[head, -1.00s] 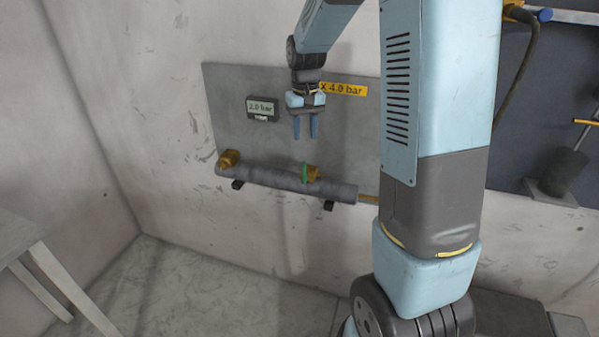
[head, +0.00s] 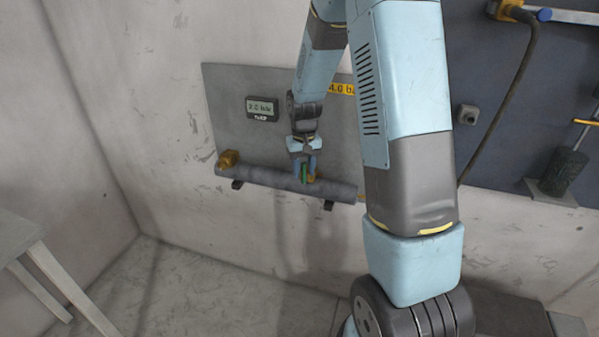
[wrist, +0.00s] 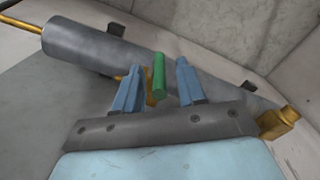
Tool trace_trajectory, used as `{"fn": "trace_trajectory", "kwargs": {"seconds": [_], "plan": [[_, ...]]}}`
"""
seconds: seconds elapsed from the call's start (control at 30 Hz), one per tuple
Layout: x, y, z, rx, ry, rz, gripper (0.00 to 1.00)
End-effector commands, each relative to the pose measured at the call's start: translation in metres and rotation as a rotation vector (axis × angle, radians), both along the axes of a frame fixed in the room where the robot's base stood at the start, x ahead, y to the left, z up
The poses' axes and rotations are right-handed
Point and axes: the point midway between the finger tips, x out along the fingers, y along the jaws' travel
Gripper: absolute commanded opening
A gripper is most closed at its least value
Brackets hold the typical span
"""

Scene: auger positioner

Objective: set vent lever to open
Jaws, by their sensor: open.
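The vent lever is a small green handle (head: 304,174) on a brass fitting (head: 312,175) on the grey pipe (head: 265,181). In the wrist view the green lever (wrist: 158,79) stands between my two blue fingers, with a visible space on each side. My gripper (head: 305,167) is open around the lever and points down at the pipe. The wrist view also shows my gripper (wrist: 157,80) without a grip on anything. Part of the brass fitting is hidden behind the lever and fingers.
A display reading about 2.0 bar (head: 262,108) and a partly hidden yellow label (head: 341,88) are on the grey wall panel (head: 235,85). A brass end fitting (head: 228,158) is at the pipe's left. A table (head: 25,235) stands at far left.

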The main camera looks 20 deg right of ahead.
Motion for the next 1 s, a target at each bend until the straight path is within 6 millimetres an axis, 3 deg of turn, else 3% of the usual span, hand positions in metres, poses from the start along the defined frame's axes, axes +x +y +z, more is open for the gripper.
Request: {"fn": "trace_trajectory", "kwargs": {"seconds": [0.43,0.87,1.0], "plan": [[-0.0004,0.0003,-0.01,0.0,0.0,0.001,0.4],[-0.0003,0.0007,-0.0098,0.0,0.0,0.001,0.0],[-0.0003,0.0007,-0.0098,0.0,0.0,0.001,0.0]]}}
